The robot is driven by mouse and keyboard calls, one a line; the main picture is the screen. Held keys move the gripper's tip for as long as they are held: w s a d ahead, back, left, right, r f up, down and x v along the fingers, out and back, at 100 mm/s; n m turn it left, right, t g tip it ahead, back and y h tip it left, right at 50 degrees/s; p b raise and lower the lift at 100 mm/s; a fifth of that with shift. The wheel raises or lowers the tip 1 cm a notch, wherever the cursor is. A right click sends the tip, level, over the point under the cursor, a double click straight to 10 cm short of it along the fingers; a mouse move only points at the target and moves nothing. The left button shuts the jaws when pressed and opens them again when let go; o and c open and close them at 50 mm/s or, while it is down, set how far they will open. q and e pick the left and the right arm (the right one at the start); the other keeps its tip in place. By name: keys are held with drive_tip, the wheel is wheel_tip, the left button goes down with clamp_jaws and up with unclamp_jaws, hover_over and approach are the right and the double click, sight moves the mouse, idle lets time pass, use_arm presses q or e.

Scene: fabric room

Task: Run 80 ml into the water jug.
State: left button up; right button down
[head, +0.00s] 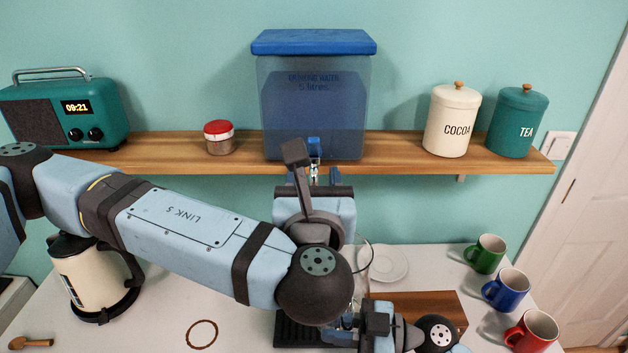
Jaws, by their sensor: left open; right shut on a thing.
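The drinking water tank (313,110), with a blue lid and a bluish see-through body, stands on the shelf. Its small tap (314,147) has a blue top and sits low at the front, above the shelf edge. My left gripper (314,177) is open just below, with one finger on each side of the tap's lower part. The clear water jug (364,266) shows only as a thin glass edge beside my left arm; most of it and its water level are hidden. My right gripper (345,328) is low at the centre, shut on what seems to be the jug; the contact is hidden.
A black slatted tray (290,331) and a wooden block (440,307) lie by the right gripper. A white saucer (390,263) is behind. Green (484,255), blue (506,290) and red (531,332) mugs stand right; a cream kettle (88,280) stands left.

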sight(314, 147)
use_arm(q)
drive_tip(key=w, duration=1.2)
drive_tip(key=shift+r, duration=0.1)
drive_tip(key=shift+s, duration=0.1)
clamp_jaws()
